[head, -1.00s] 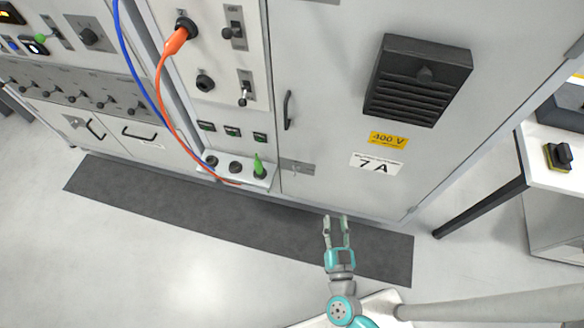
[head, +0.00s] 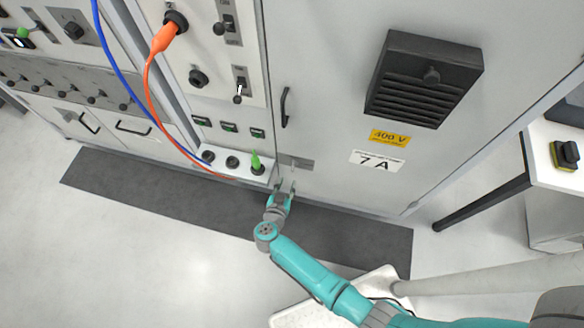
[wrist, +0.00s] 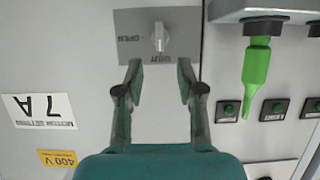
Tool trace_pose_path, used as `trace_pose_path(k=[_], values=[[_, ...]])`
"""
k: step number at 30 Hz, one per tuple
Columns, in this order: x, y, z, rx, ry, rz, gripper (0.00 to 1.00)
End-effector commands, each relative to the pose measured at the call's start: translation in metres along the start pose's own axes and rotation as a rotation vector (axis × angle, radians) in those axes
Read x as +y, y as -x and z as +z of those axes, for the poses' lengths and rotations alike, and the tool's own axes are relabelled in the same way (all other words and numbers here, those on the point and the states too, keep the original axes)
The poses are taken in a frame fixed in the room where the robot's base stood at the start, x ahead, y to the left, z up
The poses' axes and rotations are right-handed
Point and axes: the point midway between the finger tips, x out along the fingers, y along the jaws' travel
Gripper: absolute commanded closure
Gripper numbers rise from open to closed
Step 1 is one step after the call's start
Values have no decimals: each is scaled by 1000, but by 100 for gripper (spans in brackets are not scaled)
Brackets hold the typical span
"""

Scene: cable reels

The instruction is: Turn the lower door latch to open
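The lower door latch is a small light-grey knob (wrist: 159,38) on a grey plate (wrist: 126,27) in the wrist view. The plate carries the words OPEN, left of the knob, and SHUT, below it. The knob's grip lies upright in this view, in line with SHUT. In the head view the latch plate (head: 302,163) sits low on the cabinet door (head: 330,100). My gripper (wrist: 158,70) is open and empty, its two fingertips to either side just short of the knob. In the head view my gripper (head: 286,184) is just below the plate, partly hiding the latch.
A green plug (wrist: 257,68) sits in a socket strip beside the latch; in the head view it is left of my gripper. An orange cable (head: 147,90) hangs at left. A black door handle (head: 285,107) and louvred vent (head: 423,80) are higher up. Dark matting (head: 150,200) covers the floor.

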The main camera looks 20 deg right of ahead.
Motion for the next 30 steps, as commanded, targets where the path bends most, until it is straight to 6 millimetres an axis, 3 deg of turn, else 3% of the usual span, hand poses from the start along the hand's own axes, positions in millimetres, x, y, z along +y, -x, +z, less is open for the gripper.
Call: trace_pose_path(k=[9, 15, 28, 29, 30], values=[[1, -57, -1, 1, -2, 3, 62], [0, -81, 0, 1, -2, 0, 62], [0, -91, 0, 1, -1, -2, 62], [0, -91, 0, 1, -1, -2, 65], [0, -91, 0, 1, -1, -2, 75]])
